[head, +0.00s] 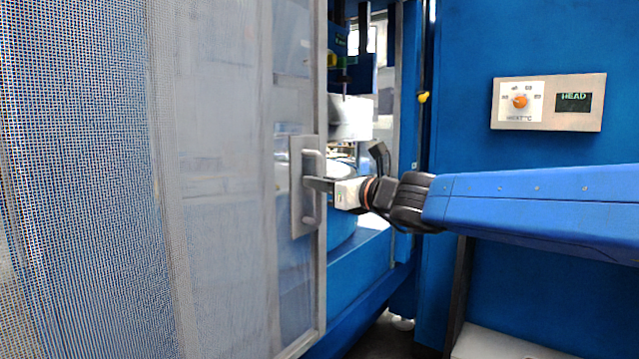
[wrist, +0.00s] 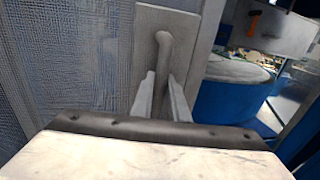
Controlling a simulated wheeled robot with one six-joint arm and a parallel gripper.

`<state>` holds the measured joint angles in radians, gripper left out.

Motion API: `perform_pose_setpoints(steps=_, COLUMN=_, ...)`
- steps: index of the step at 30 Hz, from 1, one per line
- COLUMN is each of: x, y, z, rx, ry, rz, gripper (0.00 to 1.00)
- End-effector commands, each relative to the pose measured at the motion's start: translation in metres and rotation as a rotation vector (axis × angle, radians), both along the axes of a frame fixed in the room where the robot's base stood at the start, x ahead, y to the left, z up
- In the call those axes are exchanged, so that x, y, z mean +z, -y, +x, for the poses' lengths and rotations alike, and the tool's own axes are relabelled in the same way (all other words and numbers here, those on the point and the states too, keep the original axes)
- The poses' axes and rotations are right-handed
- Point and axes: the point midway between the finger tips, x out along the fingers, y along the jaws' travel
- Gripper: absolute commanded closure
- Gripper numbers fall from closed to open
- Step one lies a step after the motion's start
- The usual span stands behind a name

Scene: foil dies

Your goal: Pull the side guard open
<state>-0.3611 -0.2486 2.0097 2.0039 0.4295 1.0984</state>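The side guard (head: 225,120) is a mesh panel in a grey metal frame, filling the left of the head view. Its mesh also shows in the wrist view (wrist: 70,70). A grey bar handle (head: 309,165) stands on a plate near the guard's right edge. In the wrist view, the handle (wrist: 162,58) runs down between my two fingers. My gripper (head: 318,184) reaches in from the right and is shut on the handle, with a finger (wrist: 146,97) on either side. A gap to the right of the guard's edge shows the machine's inside.
A control panel (head: 590,105) with an orange knob is on the blue wall at right. Blue machine parts (wrist: 232,90) lie right of the guard. A yellow knob (head: 423,97) sits by the opening's right post. Dark floor shows below.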

Motion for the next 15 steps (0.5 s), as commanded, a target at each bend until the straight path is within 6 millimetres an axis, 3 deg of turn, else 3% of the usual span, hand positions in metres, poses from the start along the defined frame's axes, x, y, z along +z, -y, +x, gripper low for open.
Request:
perform_pose_setpoints(steps=1, x=-0.0008, y=0.0, z=0.0001, rx=0.0, ry=-0.001, rz=-0.001, gripper=0.77)
perform_pose_setpoints(steps=3, x=-0.0006, y=0.0001, z=0.0002, rx=0.0, ry=-0.001, rz=-0.001, gripper=0.68)
perform_pose_setpoints(steps=15, x=0.0007, y=0.0051, z=-0.0047, rx=-0.001, ry=0.001, rz=0.001, gripper=0.68)
